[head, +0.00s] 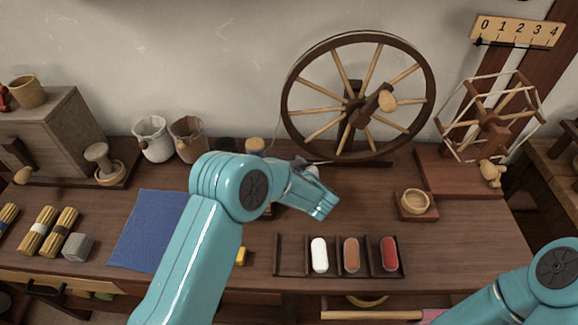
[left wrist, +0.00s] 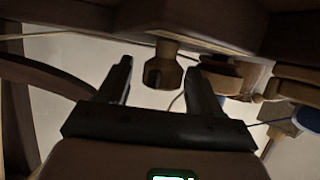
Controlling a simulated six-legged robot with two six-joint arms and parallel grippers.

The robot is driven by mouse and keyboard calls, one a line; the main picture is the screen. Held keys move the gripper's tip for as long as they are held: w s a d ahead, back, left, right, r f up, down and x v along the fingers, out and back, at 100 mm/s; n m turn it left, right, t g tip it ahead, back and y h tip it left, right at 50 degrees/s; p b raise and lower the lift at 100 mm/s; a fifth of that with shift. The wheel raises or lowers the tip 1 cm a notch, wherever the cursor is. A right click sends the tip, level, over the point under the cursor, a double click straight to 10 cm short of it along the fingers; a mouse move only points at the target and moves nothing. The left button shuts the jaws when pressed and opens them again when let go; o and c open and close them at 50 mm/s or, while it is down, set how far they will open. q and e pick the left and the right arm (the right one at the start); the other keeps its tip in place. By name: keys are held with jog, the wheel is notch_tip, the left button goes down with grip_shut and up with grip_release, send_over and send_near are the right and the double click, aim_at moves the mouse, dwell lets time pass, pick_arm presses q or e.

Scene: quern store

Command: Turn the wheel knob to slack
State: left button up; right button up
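The spinning wheel (head: 358,100) stands at the back of the bench, with a pale wooden knob (head: 388,101) near its hub. Another round wooden knob (head: 256,145) shows low to its left, just behind my left arm. My left gripper (left wrist: 159,68) is open in the left wrist view. A brown faceted wooden knob (left wrist: 163,73) with a notch shows between its fingertips, with gaps on both sides. I cannot tell for certain which knob of the head view this is. In the head view the left fingers are mostly hidden by my arm. My right gripper is out of view.
A divided tray (head: 290,256) with white, brown and red pieces lies in front. A small wooden bowl (head: 415,201) and a yarn winder (head: 490,120) are at the right. A blue cloth (head: 148,228), cups and straw-coloured bundles are at the left. A numbered scale (head: 517,31) hangs at upper right.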

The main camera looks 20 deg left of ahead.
pick_arm(q)
jog(key=p+v, duration=0.1)
jog(key=v, duration=1.5)
jog(key=shift+s+d+r, duration=0.1)
jog(key=shift+r, duration=0.05)
